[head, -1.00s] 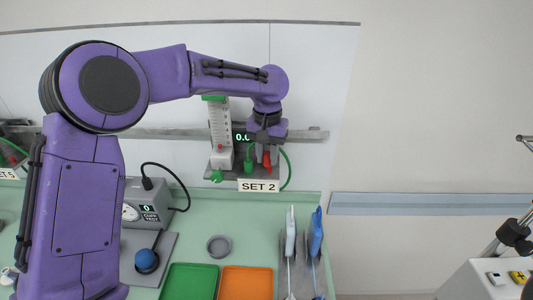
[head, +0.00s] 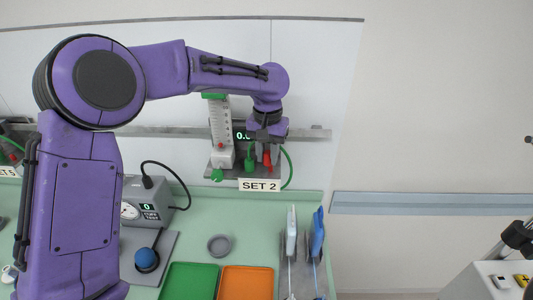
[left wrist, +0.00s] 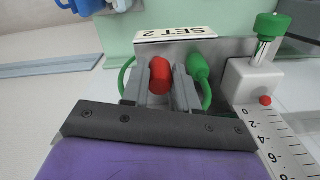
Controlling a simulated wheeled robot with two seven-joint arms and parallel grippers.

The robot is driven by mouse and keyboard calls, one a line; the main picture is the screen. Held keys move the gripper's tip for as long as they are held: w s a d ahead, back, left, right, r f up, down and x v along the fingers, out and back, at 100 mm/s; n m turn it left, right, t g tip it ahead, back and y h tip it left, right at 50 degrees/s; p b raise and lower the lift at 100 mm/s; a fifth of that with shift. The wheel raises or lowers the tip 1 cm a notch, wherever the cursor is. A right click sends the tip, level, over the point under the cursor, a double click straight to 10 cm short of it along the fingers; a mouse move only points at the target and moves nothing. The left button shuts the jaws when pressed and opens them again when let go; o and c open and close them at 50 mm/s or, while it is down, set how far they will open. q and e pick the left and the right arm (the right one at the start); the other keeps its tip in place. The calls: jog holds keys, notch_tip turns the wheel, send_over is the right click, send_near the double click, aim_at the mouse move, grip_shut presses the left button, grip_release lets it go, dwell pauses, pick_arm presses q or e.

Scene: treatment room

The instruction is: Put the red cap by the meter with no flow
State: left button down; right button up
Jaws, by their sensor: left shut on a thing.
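My left gripper (head: 266,159) is shut on the red cap (head: 267,160) at the SET 2 shelf. In the left wrist view the red cap (left wrist: 159,75) sits between the two grey fingers (left wrist: 162,92). The SET 2 meter (head: 221,130) is an upright scaled tube with a white block and green knob, left of the gripper. A display beside it reads 0 with its last digit partly hidden by my arm. A green cap-like piece (head: 249,160) stands between meter and gripper. I cannot tell whether the red cap touches the shelf. My right gripper is not in view.
The SET 2 label (head: 259,185) fronts the grey shelf. Below are a cuff test box (head: 145,203), a grey ring-shaped dish (head: 219,245), a green tray (head: 188,266), an orange tray (head: 247,270) and upright blue and white tools. SET 5 shows at far left.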

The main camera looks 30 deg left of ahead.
pick_arm(q)
jog(key=shift+w+f, duration=0.35)
jog(key=shift+w, duration=0.25)
jog(key=shift+w+a+f, duration=0.1)
jog(key=shift+w+f, duration=0.05)
jog(key=shift+w, duration=0.15)
jog(key=shift+f, duration=0.1)
dwell(0.3)
jog(key=shift+f, duration=0.5)
jog(key=shift+f, duration=0.4)
jog(key=shift+f, duration=0.5)
dwell(0.6)
